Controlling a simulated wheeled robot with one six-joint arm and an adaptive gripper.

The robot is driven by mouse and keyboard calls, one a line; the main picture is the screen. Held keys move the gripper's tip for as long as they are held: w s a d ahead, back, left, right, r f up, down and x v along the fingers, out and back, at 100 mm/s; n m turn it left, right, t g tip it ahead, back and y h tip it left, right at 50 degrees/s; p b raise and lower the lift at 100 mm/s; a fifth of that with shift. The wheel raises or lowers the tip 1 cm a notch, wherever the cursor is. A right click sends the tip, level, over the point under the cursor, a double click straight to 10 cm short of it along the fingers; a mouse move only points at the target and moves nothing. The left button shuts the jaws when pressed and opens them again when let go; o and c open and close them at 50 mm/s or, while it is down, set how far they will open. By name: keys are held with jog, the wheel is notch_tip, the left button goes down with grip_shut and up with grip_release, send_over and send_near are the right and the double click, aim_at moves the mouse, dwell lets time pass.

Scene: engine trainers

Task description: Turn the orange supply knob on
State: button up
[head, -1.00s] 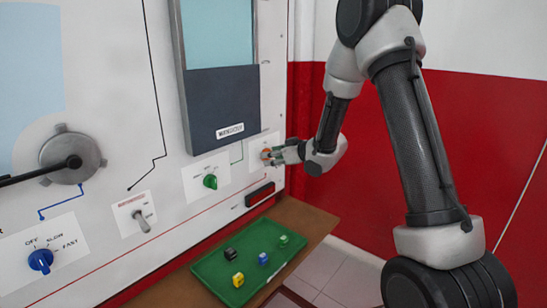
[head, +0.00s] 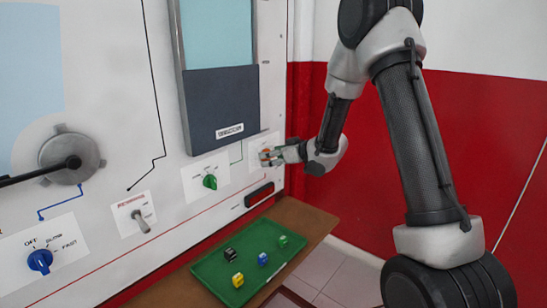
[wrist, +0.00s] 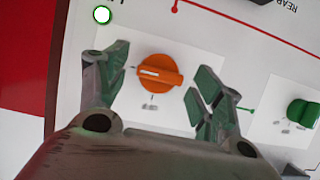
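The orange supply knob (wrist: 160,73) is on a white plate on the panel, with a pale pointer line on its grip. In the wrist view my gripper (wrist: 158,78) is open, one finger on each side of the knob, with a visible gap to it on both sides. I cannot tell how deep the fingertips reach around it. In the head view the knob (head: 265,155) is small and partly hidden by my gripper (head: 278,154), which is at the panel's right part.
A green knob (head: 210,182) is left of the orange one; it also shows in the wrist view (wrist: 303,112). A toggle switch (head: 140,220) and a blue knob (head: 40,261) are further left. Below, a green tray (head: 210,272) holds several small coloured blocks. A red wall (head: 470,130) stands at right.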

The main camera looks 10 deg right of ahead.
jog(key=v, duration=1.2)
jog(key=shift+d+f, duration=0.1)
jog(key=shift+f, duration=0.05)
